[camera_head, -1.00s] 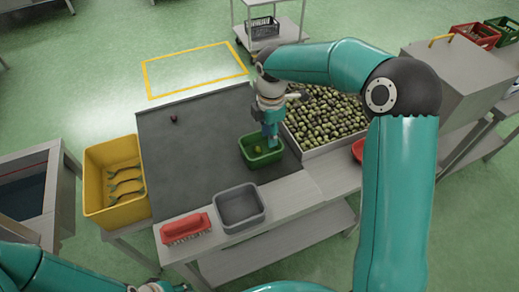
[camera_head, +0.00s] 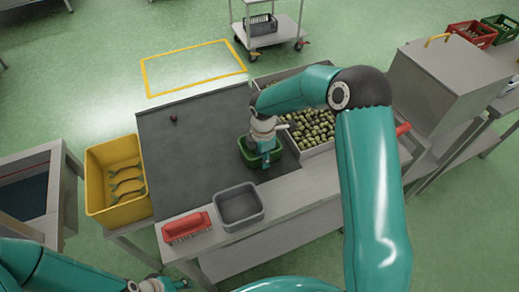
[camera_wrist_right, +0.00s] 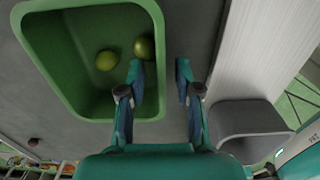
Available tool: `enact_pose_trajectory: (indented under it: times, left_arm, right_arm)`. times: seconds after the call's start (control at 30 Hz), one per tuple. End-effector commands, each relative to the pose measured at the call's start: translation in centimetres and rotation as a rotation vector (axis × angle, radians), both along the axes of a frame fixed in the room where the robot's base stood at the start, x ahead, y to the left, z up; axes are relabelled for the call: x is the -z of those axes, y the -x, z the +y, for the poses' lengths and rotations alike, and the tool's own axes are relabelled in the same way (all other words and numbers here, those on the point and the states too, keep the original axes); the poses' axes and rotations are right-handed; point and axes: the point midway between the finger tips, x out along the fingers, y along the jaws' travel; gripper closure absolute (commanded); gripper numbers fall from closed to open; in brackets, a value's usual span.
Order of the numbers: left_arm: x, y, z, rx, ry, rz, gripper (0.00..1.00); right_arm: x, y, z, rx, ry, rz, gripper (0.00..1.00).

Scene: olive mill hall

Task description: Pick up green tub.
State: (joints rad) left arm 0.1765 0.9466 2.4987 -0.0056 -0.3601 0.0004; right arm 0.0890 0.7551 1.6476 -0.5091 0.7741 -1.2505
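The green tub (camera_head: 249,160) stands on the dark grey table mat, beside the tray of olives. In the right wrist view, the tub (camera_wrist_right: 60,93) holds two green olives (camera_wrist_right: 107,60). My right gripper (camera_head: 265,160) is at the tub and hides part of it in the head view. In the right wrist view, the right gripper (camera_wrist_right: 160,72) is open. One finger is over the tub's inside and the other is outside its wall, with the rim between them. I cannot tell whether they touch it. My left gripper (camera_head: 160,286) is at the bottom left, away from the tub.
A grey bin (camera_head: 240,206) and a red brush (camera_head: 186,227) lie at the table's front. A yellow crate (camera_head: 112,209) stands left. The olive tray (camera_head: 318,151) is right of the tub. One dark olive (camera_head: 174,118) lies on the otherwise clear mat.

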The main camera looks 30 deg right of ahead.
Motion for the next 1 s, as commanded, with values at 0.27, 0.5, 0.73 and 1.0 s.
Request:
enact_pose_trajectory:
  times: [0.27, 0.5, 0.73, 1.0]
  left_arm:
    - [0.04, 0.01, -0.01, 0.000, 0.000, 0.000, 0.60]
    - [0.04, 0.01, -0.01, 0.000, 0.000, 0.000, 0.60]
    - [0.03, 0.01, 0.00, 0.000, 0.000, 0.000, 0.60]
    - [0.05, 0.01, 0.00, 0.000, 0.000, 0.000, 0.60]
  right_arm:
    - [-0.02, 0.00, -0.01, 0.000, 0.000, 0.000, 0.88]
    - [-0.01, 0.02, -0.03, 0.000, 0.000, 0.001, 1.00]
    - [-0.04, 0.01, -0.05, 0.000, 0.000, 0.000, 1.00]
    - [-0.14, 0.00, -0.08, 0.001, 0.000, 0.000, 1.00]
